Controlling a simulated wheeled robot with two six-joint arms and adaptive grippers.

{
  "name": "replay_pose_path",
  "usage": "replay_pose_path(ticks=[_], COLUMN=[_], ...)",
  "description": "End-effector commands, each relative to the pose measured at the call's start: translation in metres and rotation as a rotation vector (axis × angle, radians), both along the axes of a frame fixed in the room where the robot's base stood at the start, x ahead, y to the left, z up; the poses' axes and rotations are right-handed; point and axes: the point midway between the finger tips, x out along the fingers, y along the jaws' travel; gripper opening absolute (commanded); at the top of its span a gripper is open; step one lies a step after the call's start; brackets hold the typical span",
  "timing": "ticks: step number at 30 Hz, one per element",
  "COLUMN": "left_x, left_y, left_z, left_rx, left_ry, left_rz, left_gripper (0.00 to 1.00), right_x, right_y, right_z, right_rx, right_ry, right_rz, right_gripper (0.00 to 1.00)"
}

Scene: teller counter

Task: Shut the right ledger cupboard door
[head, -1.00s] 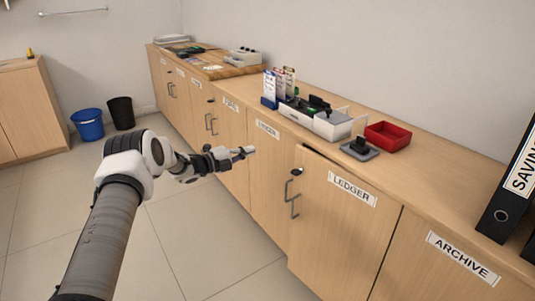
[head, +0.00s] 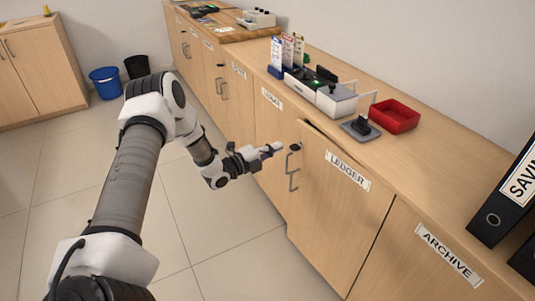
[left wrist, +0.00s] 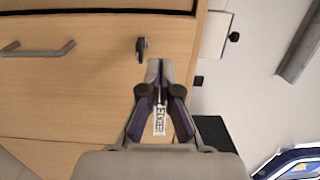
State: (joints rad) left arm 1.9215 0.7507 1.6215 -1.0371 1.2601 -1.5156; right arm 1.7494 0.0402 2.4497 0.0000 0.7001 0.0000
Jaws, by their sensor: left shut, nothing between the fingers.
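The right ledger cupboard door (head: 335,215), pale wood with a LEDGER label (head: 347,171), stands slightly ajar. A dark gap shows along its top near the handle side. Its grey bar handle (head: 292,172) is at its left edge, with a dark lock above. My left gripper (head: 277,146) is shut and empty, just left of the lock and handle in the head view; I cannot tell whether it touches the door. In the left wrist view the shut fingertips (left wrist: 158,66) are beside the lock (left wrist: 141,48), and the handle (left wrist: 40,48) is at the left. My right gripper is not in view.
The neighbouring ledger door (head: 270,130) is left of it and the archive door (head: 425,260) right. The countertop carries a red tray (head: 394,116), a stamp on a grey pad (head: 360,128) and black binders (head: 500,215). The tiled floor (head: 165,225) in front is clear.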

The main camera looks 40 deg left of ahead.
Motion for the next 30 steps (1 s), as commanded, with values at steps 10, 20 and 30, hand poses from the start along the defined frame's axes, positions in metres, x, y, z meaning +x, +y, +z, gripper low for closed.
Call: replay_pose_path(ticks=[10,20,30], left_x=[0.064,0.074,0.103], left_y=[-0.019,-0.022,-0.029], left_z=[-0.002,0.000,-0.006], left_rx=[0.002,-0.001,0.004], left_ry=[-0.002,0.000,-0.002], left_rz=[-0.002,0.000,-0.002], left_gripper=[0.00,0.00,0.00], right_x=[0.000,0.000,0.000], right_y=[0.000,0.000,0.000], right_z=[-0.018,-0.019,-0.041], right_rx=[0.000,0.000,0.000], right_ry=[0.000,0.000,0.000], right_rz=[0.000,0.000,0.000], right_gripper=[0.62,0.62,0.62])
